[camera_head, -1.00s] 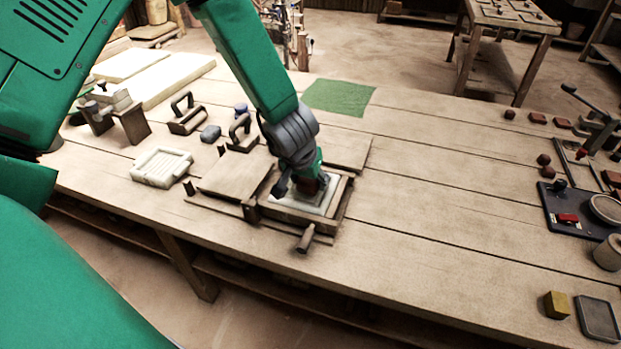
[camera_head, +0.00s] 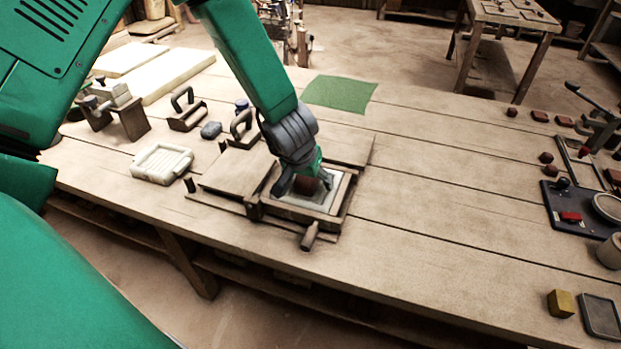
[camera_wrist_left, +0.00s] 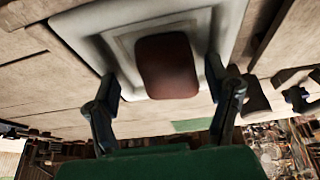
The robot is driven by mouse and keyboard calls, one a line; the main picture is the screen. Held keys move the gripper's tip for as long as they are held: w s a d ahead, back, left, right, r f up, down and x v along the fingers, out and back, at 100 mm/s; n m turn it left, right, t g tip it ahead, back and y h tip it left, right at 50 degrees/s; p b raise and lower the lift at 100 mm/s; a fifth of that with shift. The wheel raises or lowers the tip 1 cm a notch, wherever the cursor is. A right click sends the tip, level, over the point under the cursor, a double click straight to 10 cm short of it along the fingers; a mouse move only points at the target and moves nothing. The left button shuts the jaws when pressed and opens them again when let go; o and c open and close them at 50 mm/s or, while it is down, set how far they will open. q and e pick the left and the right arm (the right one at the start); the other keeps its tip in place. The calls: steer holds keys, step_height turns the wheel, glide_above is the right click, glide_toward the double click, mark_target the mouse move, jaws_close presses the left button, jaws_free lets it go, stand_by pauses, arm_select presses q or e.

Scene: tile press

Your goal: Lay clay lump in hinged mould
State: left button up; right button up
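The clay lump (camera_head: 308,187) is a reddish-brown block on the pale plate of the hinged mould (camera_head: 318,206), inside its wooden frame. In the left wrist view the clay lump (camera_wrist_left: 167,66) lies inside the stepped recess of the pale mould plate (camera_wrist_left: 90,22). My left gripper (camera_head: 306,182) is right over the mould. In the left wrist view its fingers (camera_wrist_left: 168,88) stand wide apart, one on each side of the lump, with gaps to it. The gripper is open and partly hides the lump in the head view. My right gripper is not in view.
The mould's wooden lid (camera_head: 235,176) lies open to the left, and a handle (camera_head: 310,236) sticks out in front. A white ribbed tray (camera_head: 161,163) and handled tools (camera_head: 187,112) stand further left. A green mat (camera_head: 340,93) lies behind. The table's middle right is clear.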

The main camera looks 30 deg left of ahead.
arm_select(q)
steer(key=shift+a+f, duration=0.1)
steer(key=shift+a, duration=0.25)
steer(key=shift+s+d, duration=0.1)
steer(key=shift+d, duration=0.15)
steer(key=shift+r, duration=0.2)
steer(key=v, duration=1.1)
steer(key=shift+r, duration=0.3)
